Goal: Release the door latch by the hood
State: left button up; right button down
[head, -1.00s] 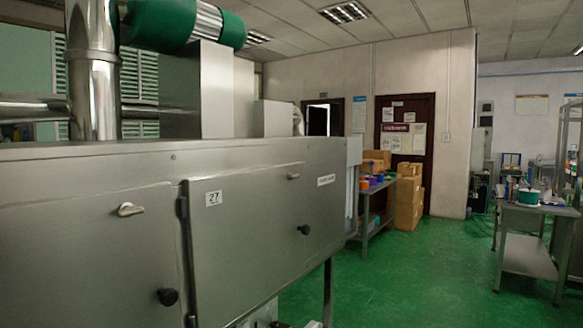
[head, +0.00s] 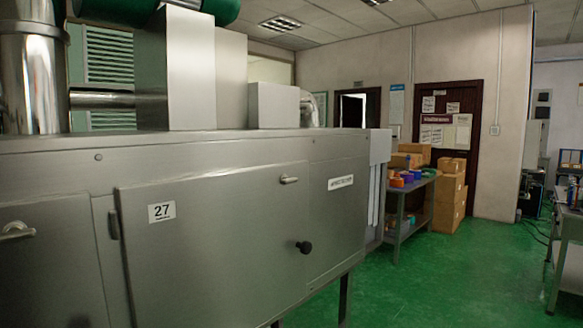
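A long grey metal machine hood (head: 215,149) fills the left and middle of the head view. Its front has a closed door (head: 220,240) with a "27" label (head: 161,212). A small metal latch handle (head: 289,180) sits near the door's upper right corner, and a round black knob (head: 304,247) is lower on the right. A second door (head: 45,265) at the far left has a similar latch handle (head: 16,231) and is cut off by the frame. Neither of my grippers shows.
A workbench (head: 412,187) with colored rolls stands beyond the machine's right end, beside stacked cardboard boxes (head: 449,195). Another table (head: 568,250) is cut off at the right edge. The green floor (head: 455,275) between is clear.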

aim_at(284, 180)
jog(key=i+l+u, duration=0.1)
jog(key=i+l, duration=0.15)
jog(key=i+l+u, duration=0.1)
jog(key=i+l, duration=0.15)
jog(key=l, duration=0.15)
jog(key=i+l+u, duration=0.1)
jog(key=l, duration=0.25)
jog(key=i+l+u, duration=0.1)
jog(key=i+l, duration=0.2)
jog(key=l, duration=0.1)
